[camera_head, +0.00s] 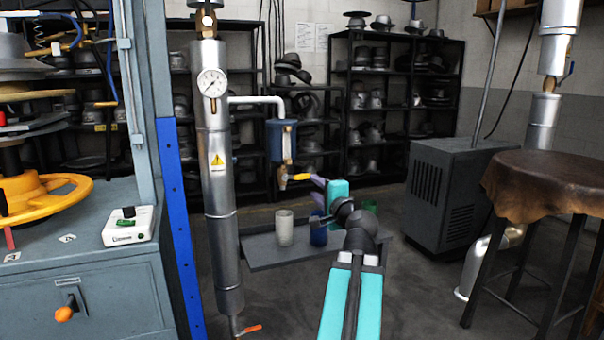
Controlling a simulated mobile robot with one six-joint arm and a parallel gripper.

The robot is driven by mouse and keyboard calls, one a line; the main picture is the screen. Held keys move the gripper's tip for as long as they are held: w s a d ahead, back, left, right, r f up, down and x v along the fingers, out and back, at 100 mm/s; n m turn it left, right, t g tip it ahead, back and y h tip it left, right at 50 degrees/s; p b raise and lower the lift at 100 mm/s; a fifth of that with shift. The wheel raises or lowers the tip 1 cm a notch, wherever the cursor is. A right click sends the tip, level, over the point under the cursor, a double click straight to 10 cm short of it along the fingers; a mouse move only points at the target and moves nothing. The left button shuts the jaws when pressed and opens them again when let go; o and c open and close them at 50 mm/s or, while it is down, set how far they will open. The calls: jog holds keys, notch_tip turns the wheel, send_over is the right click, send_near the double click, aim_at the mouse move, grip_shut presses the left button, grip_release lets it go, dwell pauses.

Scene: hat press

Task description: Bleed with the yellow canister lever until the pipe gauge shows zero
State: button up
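The pipe gauge (212,83) is a round white dial on the tall silver pipe (217,180); its needle is too small to read surely. The blue canister (276,141) hangs to the right of the pipe, joined to it by a white elbow tube (258,100). The yellow canister lever (299,177) sticks out to the right below the canister. My gripper (314,190) is just right of the lever, pointing left. Its purple fingers look spread apart; the upper one is close to the lever's end, and I cannot tell whether it touches.
Several cups, one whitish (284,228), stand on a low grey tray (262,252) beneath the canister. An orange-red lever (250,329) sits at the pipe's foot. A leather-topped stool (545,185) and a grey box unit (450,190) stand right. The blue-grey press cabinet (90,295) is left.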

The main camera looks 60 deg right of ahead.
aim_at(302, 177)
jog(key=shift+b+x, duration=0.35)
jog(key=shift+x, duration=5.6)
grip_shut()
jog(key=shift+a+f, duration=0.1)
jog(key=shift+a, duration=0.25)
jog(key=shift+d, duration=0.25)
